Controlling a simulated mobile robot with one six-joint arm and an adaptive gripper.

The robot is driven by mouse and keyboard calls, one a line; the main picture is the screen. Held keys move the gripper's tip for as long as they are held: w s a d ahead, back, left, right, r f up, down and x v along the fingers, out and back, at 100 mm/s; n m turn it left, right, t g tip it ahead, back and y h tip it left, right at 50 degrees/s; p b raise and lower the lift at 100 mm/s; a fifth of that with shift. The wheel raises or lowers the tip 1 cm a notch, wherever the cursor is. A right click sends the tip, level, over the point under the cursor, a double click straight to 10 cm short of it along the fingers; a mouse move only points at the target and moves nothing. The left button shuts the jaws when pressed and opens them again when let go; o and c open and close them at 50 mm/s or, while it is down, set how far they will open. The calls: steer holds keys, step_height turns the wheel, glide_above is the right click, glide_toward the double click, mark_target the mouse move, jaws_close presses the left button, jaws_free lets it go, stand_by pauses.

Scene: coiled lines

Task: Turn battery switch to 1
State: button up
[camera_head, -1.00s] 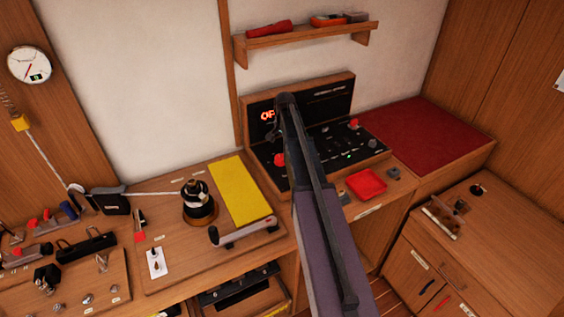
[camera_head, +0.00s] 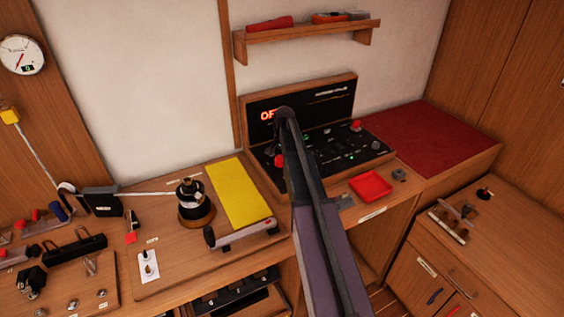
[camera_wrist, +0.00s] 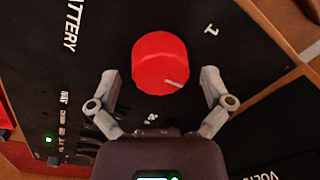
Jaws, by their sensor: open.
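The battery switch is a round red knob (camera_wrist: 158,58) on a black panel, with a pale pointer line at its lower right edge. A white "1" (camera_wrist: 211,30) is printed to its upper right and "BATTERY" (camera_wrist: 73,25) to its left. My gripper (camera_wrist: 160,76) is open, with one finger on each side of the knob's lower part and visible gaps between. In the head view my arm runs up to the black control panel (camera_head: 340,98) and hides my fingers.
A small green light (camera_wrist: 49,139) and small labels lie left of the knob in the wrist view. A red tray (camera_head: 370,186) sits in front of the panel. A winch (camera_head: 196,204) and a yellow mat (camera_head: 238,192) are to the left. A shelf (camera_head: 308,37) hangs above.

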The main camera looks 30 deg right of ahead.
steer(key=shift+f, duration=0.1)
steer(key=shift+c, duration=0.2)
steer(key=c, duration=1.1)
steer(key=shift+n, duration=0.3)
steer(key=n, duration=1.1)
steer(key=shift+a, duration=0.15)
steer(key=shift+n+g, duration=0.3)
steer(key=o, duration=1.1)
steer(key=shift+w, duration=0.1)
